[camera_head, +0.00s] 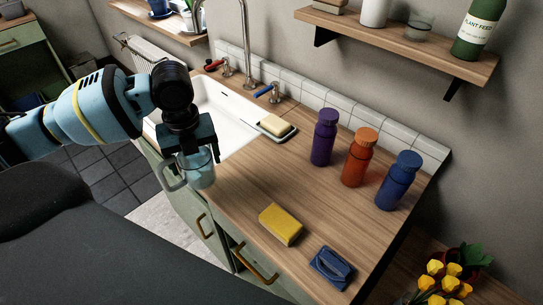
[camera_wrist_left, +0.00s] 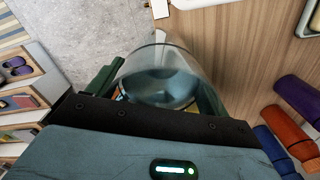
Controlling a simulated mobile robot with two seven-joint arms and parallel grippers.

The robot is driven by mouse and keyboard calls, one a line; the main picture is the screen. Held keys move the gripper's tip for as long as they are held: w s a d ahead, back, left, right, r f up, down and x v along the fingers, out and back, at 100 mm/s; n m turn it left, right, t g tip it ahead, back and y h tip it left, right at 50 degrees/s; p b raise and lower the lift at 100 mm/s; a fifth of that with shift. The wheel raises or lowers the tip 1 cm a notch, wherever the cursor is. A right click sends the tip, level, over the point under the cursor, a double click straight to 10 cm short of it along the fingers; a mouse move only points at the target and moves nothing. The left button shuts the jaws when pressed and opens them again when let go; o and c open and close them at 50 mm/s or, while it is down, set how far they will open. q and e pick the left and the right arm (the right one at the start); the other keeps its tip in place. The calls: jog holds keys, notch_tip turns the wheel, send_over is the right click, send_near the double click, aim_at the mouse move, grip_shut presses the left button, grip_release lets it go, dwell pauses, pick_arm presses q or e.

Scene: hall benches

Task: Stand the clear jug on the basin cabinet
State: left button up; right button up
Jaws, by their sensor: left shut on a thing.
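The clear jug (camera_head: 201,176) hangs in my left gripper (camera_head: 193,155), its handle on the left in the head view. It looks roughly upright. In the left wrist view the jug (camera_wrist_left: 160,75) sits between the two dark green fingers of the gripper (camera_wrist_left: 158,92), which is shut on it. The basin cabinet (camera_head: 240,192) has a wooden top and green front with brass handles. The jug shows near its front edge, by the white basin; whether it touches the top I cannot tell. My right gripper is not in view.
Purple (camera_head: 323,137), orange (camera_head: 358,157) and blue (camera_head: 398,181) bottles stand at the back right of the top. A soap dish (camera_head: 276,127) sits by the basin (camera_head: 212,118). Bare wood lies between.

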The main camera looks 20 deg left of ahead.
pick_arm(q)
jog(key=w+d+f, duration=0.1)
jog(key=w+d, duration=0.7)
jog(key=w, duration=0.3)
jog(key=shift+w, duration=0.4)
jog(key=shift+w+d+f, duration=0.1)
jog(key=shift+w+f, duration=0.1)
jog(key=shift+f, duration=0.75)
jog(key=shift+w+d+f, duration=0.1)
jog(key=shift+w+f, duration=0.05)
jog(key=shift+f, duration=0.75)
jog(key=shift+f, duration=0.15)
jog(key=o, duration=1.3)
notch_tip(320, 180, up, 12)
jog(key=shift+r, duration=0.1)
